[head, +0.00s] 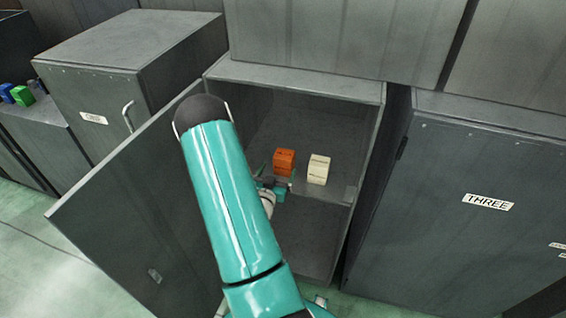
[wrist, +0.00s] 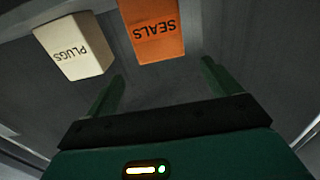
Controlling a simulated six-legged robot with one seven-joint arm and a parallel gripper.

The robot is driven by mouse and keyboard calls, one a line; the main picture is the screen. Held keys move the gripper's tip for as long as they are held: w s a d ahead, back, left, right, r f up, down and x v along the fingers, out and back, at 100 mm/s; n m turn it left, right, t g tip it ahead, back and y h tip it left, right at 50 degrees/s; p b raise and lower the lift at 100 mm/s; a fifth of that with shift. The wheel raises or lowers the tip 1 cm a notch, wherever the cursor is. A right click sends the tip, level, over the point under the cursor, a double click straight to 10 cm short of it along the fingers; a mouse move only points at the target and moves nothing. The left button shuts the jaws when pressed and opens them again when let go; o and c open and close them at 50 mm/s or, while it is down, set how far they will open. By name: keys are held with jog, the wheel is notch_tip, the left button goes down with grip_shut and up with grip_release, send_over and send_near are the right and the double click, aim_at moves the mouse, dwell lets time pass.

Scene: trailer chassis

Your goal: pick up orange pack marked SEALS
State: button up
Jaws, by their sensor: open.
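The orange pack marked SEALS (head: 284,161) stands on the shelf inside the open middle cabinet. It also shows in the wrist view (wrist: 154,30), its label upside down, ahead of my gripper and between the lines of its fingers. My gripper (head: 272,174) is inside the cabinet, just in front of the orange pack. In the wrist view, my gripper (wrist: 160,84) has its two green fingers spread wide with nothing between the tips. The pack lies beyond the fingertips, apart from them. My arm hides part of the cabinet in the head view.
A cream pack marked PLUGS (head: 319,169) stands beside the orange pack, to its right in the head view. The cabinet door (head: 135,200) hangs open at left. A closed cabinet marked THREE (head: 460,210) stands at right. Blue and green blocks (head: 20,94) sit far left.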

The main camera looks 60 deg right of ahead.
aim_at(284, 154)
jog(key=d, duration=0.3)
jog(key=w+d, duration=0.1)
jog(key=d, duration=0.5)
jog(key=shift+w, duration=0.3)
jog(key=c, duration=1.2)
